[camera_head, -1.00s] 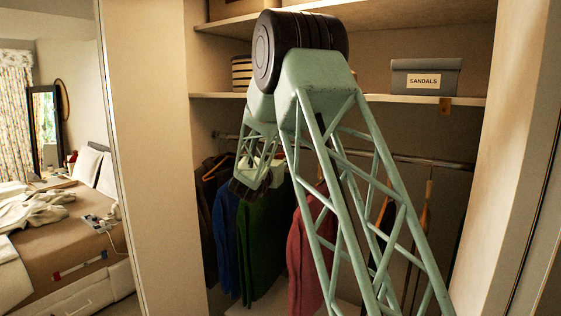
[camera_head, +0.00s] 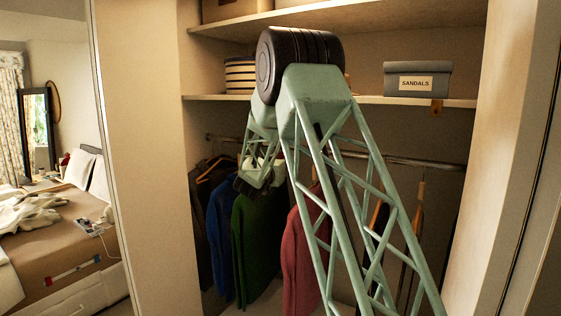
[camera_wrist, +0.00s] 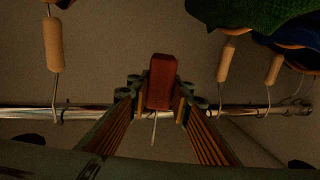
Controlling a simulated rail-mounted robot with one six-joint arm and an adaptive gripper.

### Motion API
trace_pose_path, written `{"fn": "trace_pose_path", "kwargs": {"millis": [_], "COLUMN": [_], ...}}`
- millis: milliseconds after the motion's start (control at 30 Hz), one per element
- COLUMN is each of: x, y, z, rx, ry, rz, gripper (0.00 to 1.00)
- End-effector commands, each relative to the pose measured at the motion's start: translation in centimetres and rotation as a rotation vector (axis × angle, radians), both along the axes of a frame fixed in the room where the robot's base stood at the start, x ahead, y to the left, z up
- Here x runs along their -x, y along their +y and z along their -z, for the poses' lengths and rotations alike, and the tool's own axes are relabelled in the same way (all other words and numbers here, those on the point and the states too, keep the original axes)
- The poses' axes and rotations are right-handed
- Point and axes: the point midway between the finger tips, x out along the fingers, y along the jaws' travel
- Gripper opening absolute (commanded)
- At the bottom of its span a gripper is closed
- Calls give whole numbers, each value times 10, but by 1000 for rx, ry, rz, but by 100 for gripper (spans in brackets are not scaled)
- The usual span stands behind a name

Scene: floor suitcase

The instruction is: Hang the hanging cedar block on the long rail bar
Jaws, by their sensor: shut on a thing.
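The reddish-brown cedar block (camera_wrist: 161,82) is held between the two fingers of my gripper (camera_wrist: 160,100) in the wrist view. A thin pale wire hook extends below it in the picture, across the line of the bar. I cannot tell whether the hook touches the bar. The long rail bar (camera_wrist: 85,114) runs across the wrist view behind the fingers. In the head view the bar (camera_head: 400,160) crosses the closet under the shelf. My gripper (camera_head: 250,187) is there near the bar's left part, small and dark in front of the clothes; the block cannot be made out there.
Light wooden pieces with wire hooks (camera_wrist: 54,45) (camera_wrist: 227,60) (camera_wrist: 273,68) hang from the bar on both sides of the block. Blue (camera_head: 222,240), green (camera_head: 258,245) and red (camera_head: 305,250) garments hang below. The shelf (camera_head: 365,99) above carries a sandals box (camera_head: 418,80).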

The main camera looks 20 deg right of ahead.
Motion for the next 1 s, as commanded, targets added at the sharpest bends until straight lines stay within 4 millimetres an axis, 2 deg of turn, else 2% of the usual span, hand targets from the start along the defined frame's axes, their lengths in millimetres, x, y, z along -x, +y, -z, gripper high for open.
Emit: {"fn": "trace_pose_path", "kwargs": {"millis": [533,1000], "x": [-7,-8], "y": [-10,-11], "z": [20,24], "rx": [0,0], "ry": [-1,-1], "rz": [0,0], "gripper": [0,0]}}
